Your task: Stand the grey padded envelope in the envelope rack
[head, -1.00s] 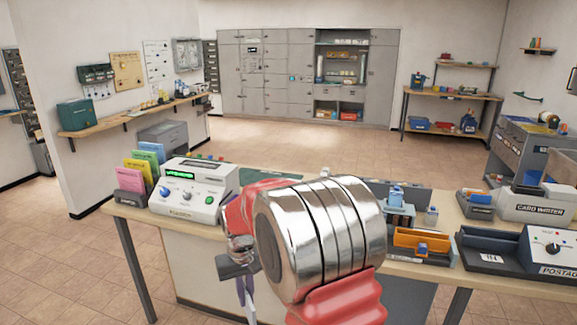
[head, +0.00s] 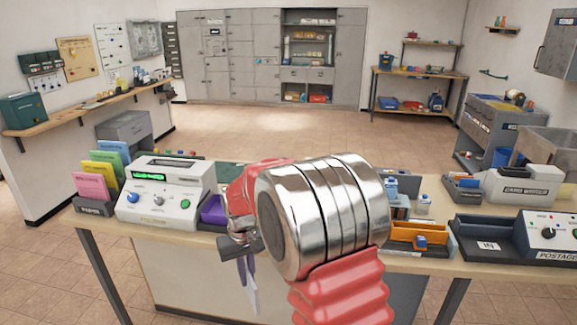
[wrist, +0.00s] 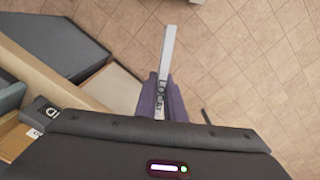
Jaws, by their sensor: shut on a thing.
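My gripper (head: 246,272) hangs down in front of the desk's near edge, left of my large wrist. In the wrist view its two purple fingers (wrist: 147,98) are shut on a thin, light grey flat thing with dark lettering, seen edge-on, which looks like the grey padded envelope (wrist: 169,45). It points away from the fingers, over the floor. In the head view only a pale sliver shows below the fingers. A dark rack (head: 93,208) with several coloured upright envelopes stands at the desk's left end, left of my gripper and apart from it. Its label is unclear.
A white machine with a green display (head: 160,195) stands right of the rack. A purple tray (head: 213,210) is beside it, partly behind my arm. An orange tray (head: 420,235), a dark tray (head: 490,240) and the postage machine (head: 550,240) fill the right side. Floor in front is clear.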

